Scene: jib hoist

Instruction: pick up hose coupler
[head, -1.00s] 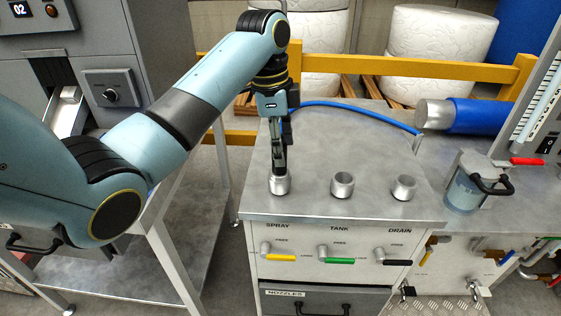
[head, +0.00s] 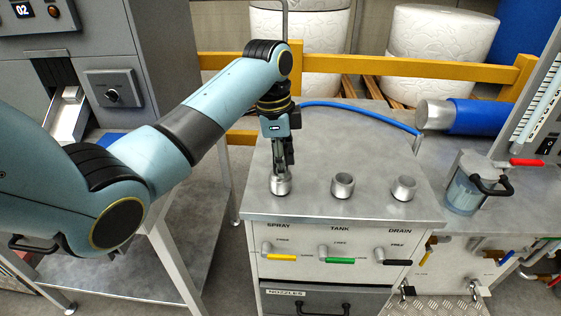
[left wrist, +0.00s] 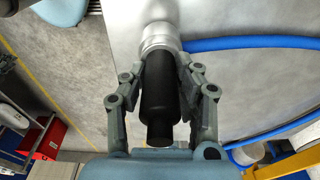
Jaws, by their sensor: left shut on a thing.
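The black hose coupler (left wrist: 160,90) lies between the fingers of my left gripper (left wrist: 165,70) in the left wrist view. The gripper is shut on it. Its far end meets the silver SPRAY socket (left wrist: 157,35); I cannot tell whether it is seated in it or just above it. In the head view my left gripper (head: 281,172) points down right over the SPRAY socket (head: 280,186), and its fingers mostly hide the coupler. My right gripper is not in view.
Two open silver sockets, TANK (head: 342,186) and DRAIN (head: 403,188), stand to the right on the grey bench (head: 310,212). A blue hose (head: 355,107) curves across the bench behind. A clear jug (head: 465,192) stands at right, and a yellow rail (head: 440,72) runs behind.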

